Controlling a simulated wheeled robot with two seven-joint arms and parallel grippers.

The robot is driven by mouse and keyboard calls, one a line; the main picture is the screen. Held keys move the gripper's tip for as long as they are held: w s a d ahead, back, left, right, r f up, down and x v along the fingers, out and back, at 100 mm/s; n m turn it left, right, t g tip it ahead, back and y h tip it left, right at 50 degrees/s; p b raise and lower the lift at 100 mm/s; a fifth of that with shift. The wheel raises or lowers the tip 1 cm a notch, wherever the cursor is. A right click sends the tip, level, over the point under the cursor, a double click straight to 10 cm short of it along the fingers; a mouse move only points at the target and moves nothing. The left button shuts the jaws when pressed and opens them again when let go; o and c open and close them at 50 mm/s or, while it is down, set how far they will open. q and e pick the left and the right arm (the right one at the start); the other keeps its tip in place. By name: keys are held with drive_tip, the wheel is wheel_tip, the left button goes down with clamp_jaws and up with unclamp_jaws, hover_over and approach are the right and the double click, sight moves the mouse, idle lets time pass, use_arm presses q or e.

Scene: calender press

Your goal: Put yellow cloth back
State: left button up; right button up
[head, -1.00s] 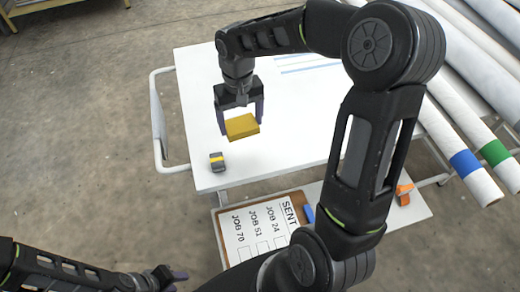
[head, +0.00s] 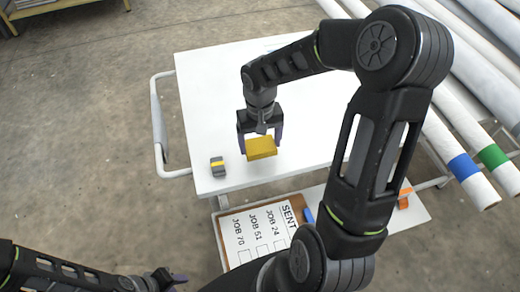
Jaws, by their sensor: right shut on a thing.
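The yellow cloth (head: 261,148) is a folded, block-like pad in the head view, over the white table top near its front left part. My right gripper (head: 260,143) is shut on it from above, one finger on each side. I cannot tell whether the cloth touches the table or hangs just above it. My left gripper (head: 176,279) is low at the bottom left, away from the table and apart from the cloth. Its fingers are small and seen edge-on, so its opening is unclear.
A small grey and yellow block (head: 218,166) sits at the table's (head: 205,90) left front corner. A clipboard (head: 254,236) marked SENT lies on a lower shelf, near an orange tool (head: 404,195). White rolls (head: 470,165) with blue and green bands lie at right.

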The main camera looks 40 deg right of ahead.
sight(260, 146)
drive_tip(key=shift+f, duration=1.9)
drive_tip(key=shift+f, duration=0.1)
drive_tip(key=shift+f, duration=0.15)
drive_tip(key=o, duration=1.3)
drive_tip(key=shift+c, duration=0.2)
wheel_tip(260, 146, up, 13)
drive_tip(key=shift+f, duration=0.2)
